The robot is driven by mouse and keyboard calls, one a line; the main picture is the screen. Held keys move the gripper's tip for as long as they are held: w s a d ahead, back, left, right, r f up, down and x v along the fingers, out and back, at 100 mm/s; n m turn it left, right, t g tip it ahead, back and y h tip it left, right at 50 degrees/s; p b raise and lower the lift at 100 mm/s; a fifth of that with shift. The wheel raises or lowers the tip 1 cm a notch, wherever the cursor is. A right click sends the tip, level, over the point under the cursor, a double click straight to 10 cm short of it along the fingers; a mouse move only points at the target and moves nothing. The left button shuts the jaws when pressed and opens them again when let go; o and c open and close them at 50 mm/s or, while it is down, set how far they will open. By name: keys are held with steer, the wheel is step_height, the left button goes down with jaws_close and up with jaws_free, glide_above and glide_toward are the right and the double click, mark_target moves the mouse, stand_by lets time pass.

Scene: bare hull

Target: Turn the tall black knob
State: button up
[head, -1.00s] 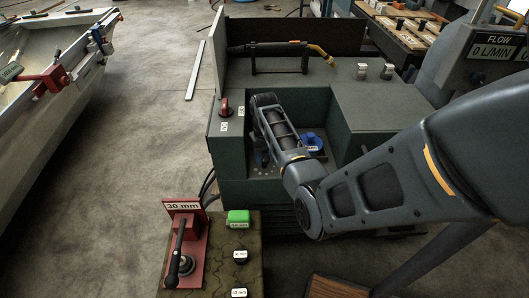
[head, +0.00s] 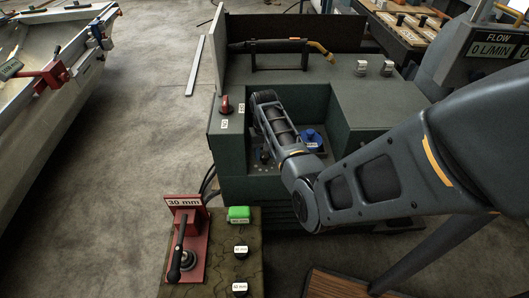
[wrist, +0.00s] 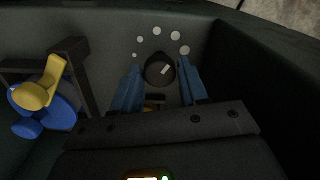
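The tall black knob (wrist: 160,71) stands in the recess of the green cabinet. My gripper (wrist: 160,66) is open, with one blue finger on each side of the knob. A narrow gap seems to show on both sides. In the head view my gripper (head: 262,157) reaches down into the recess, and my wrist largely hides the knob there.
A blue fitting (wrist: 45,112) with a yellow handle sits left of my gripper; it also shows in the head view (head: 311,140). A dark bracket (wrist: 72,65) stands between them. Recess walls (wrist: 255,70) are close on the right. A red knob (head: 226,104) sits on the cabinet top.

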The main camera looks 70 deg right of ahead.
mark_target(265, 155)
steer(key=o, duration=0.3)
steer(key=shift+o, duration=0.2)
steer(key=shift+r, duration=3.9)
steer(key=shift+s, duration=0.15)
